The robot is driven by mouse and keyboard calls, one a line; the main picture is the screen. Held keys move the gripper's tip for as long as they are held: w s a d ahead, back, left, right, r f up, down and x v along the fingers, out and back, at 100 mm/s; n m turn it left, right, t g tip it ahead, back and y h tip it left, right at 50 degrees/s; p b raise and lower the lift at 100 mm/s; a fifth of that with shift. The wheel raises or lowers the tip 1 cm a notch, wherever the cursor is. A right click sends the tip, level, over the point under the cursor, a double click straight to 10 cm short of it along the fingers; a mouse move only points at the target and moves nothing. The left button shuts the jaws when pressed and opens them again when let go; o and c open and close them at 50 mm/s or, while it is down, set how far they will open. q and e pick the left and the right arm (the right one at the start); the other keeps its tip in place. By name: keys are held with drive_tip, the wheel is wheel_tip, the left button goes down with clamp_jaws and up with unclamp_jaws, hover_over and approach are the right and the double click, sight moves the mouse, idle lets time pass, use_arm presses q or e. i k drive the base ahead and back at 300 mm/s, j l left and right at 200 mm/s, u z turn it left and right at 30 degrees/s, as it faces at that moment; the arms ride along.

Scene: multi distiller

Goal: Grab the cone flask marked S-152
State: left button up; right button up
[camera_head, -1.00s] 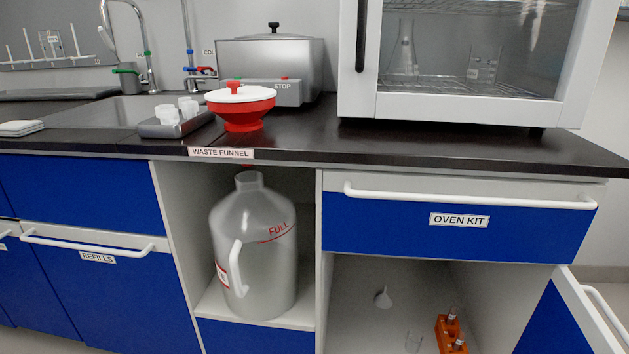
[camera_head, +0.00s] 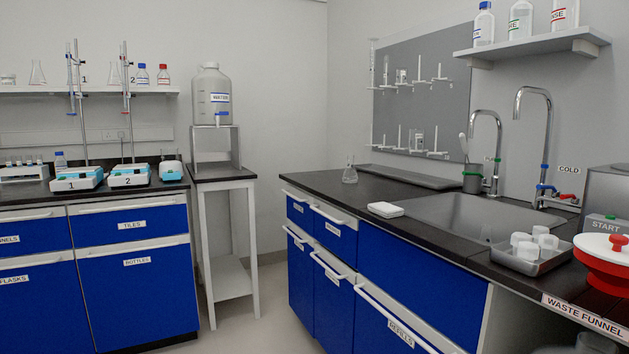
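A clear cone flask (camera_head: 350,172) stands upright on the far left end of the black sink counter. Two more clear cone flasks stand on the wall shelf at the left, one near its left end (camera_head: 37,74) and one between the burette stands (camera_head: 114,75). No S-152 marking can be read on any of them at this distance. Neither of my grippers shows in the head view.
The sink counter (camera_head: 335,184) carries a white pad (camera_head: 385,210), a metal tray (camera_head: 530,262) of white cups and the red waste funnel (camera_head: 603,262). A stand (camera_head: 222,172) holds a large carboy (camera_head: 212,97). Floor is free between the cabinets.

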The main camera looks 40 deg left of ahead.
sight(350, 176)
drive_tip(key=u, duration=0.95)
drive_tip(key=i+j+u, duration=0.2)
drive_tip(key=i+u, duration=0.15)
drive_tip(key=i, duration=0.5)
drive_tip(key=i+u, duration=0.3)
drive_tip(key=i, duration=0.55)
